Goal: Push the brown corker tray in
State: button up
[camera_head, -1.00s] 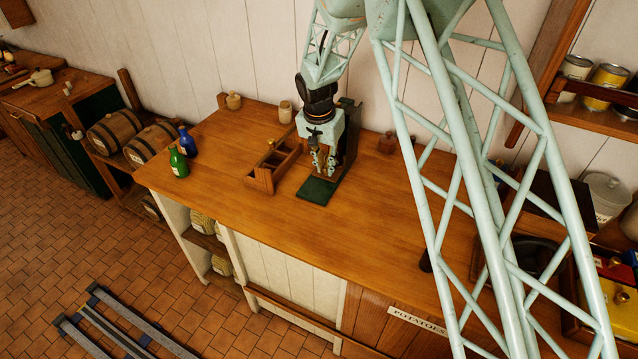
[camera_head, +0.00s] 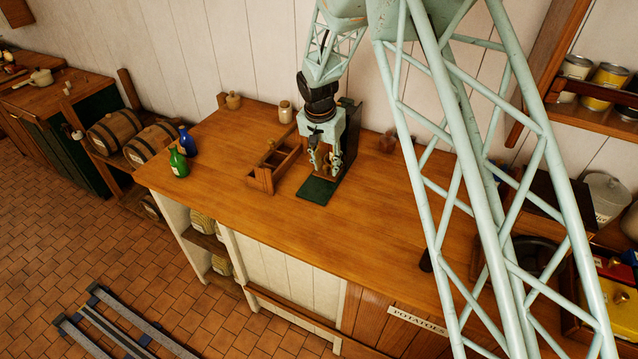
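The corker stands on the counter, with a green base plate (camera_head: 317,191) and a dark upright (camera_head: 351,125) behind my gripper. A brown wooden tray (camera_head: 262,180) with compartments lies just left of it. A brown part (camera_head: 326,172) of the corker shows low behind and between my fingers; I cannot tell whether this is a tray too. My gripper (camera_head: 325,165) points down over the back of the green base, in front of the upright. Its two fingers are apart, and I see nothing held between them. Whether they touch the corker is unclear.
A green bottle (camera_head: 178,162) and a blue bottle (camera_head: 188,141) stand at the counter's left. A jar (camera_head: 285,112) and a small pot (camera_head: 233,100) stand at the back. The front of the wooden counter (camera_head: 300,235) is clear.

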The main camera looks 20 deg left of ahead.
jog(key=shift+r+p, duration=0.7)
jog(key=shift+r, duration=2.75)
jog(key=shift+d+r, duration=0.3)
jog(key=s+d+r+b, duration=0.1)
jog(key=s+d+r, duration=0.5)
jog(key=d+r, duration=0.35)
jog(key=s+d+r+b, duration=0.2)
jog(key=s+d+r, duration=0.3)
jog(key=d+r, duration=0.45)
jog(key=s+d+r+b, duration=0.1)
jog(key=s+d+r, duration=0.55)
jog(key=d, duration=0.45)
jog(key=s+d+r+t+b, duration=0.1)
jog(key=s+d+r, duration=0.1)
jog(key=s+d, duration=0.55)
jog(key=s+d+r+b, duration=0.2)
jog(key=s+d, duration=0.3)
jog(key=s, duration=0.6)
jog(key=s+d+f+b, duration=0.1)
jog(key=s+d+f, duration=0.1)
jog(key=s, duration=0.6)
jog(key=s+d+f+n+b, duration=0.1)
jog(key=s+d, duration=0.1)
jog(key=s, duration=0.7)
jog(key=shift+d+f+t, duration=0.15)
jog(key=shift+f+t, duration=0.2)
jog(key=shift+t, duration=0.05)
